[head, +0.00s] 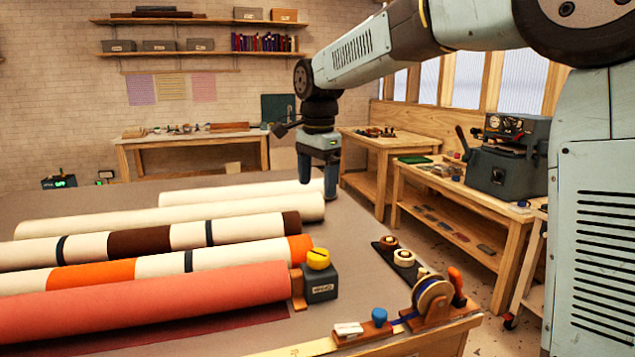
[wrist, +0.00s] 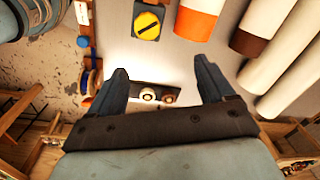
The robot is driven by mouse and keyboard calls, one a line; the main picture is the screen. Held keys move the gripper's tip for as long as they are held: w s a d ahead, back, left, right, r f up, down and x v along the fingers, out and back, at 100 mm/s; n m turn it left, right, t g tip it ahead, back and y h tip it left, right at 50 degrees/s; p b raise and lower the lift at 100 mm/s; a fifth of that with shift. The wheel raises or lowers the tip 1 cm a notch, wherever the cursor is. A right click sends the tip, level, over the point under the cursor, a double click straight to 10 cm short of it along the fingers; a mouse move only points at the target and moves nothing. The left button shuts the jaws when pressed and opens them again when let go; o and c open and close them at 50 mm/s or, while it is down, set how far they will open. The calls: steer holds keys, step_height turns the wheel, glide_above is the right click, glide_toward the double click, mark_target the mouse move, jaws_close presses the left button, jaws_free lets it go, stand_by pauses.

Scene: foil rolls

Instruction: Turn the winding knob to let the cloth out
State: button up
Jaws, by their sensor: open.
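The yellow winding knob (head: 318,258) sits on top of a dark grey box (head: 320,283) at the right end of the coral cloth roll (head: 150,300). The knob (wrist: 149,24) also shows at the top of the wrist view, with a dark bar across its face. A strip of dark red cloth (head: 190,334) lies flat on the table in front of the coral roll. My gripper (head: 318,180) hangs over the far part of the table, behind the knob and apart from it. Its two fingers (wrist: 160,80) are spread and hold nothing.
Several cream and banded rolls (head: 170,215) lie behind the coral roll. A dark strip with round pieces (head: 403,257) lies right of the knob. A wooden stand with a ribbon reel (head: 432,300) and a blue knob (head: 379,315) are near the front right edge.

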stand_by(0.4)
step_height(320, 180, up, 14)
steer(key=shift+s+d+f, duration=0.15)
steer(key=shift+s+f, duration=0.05)
steer(key=shift+s, duration=0.15)
stand_by(0.4)
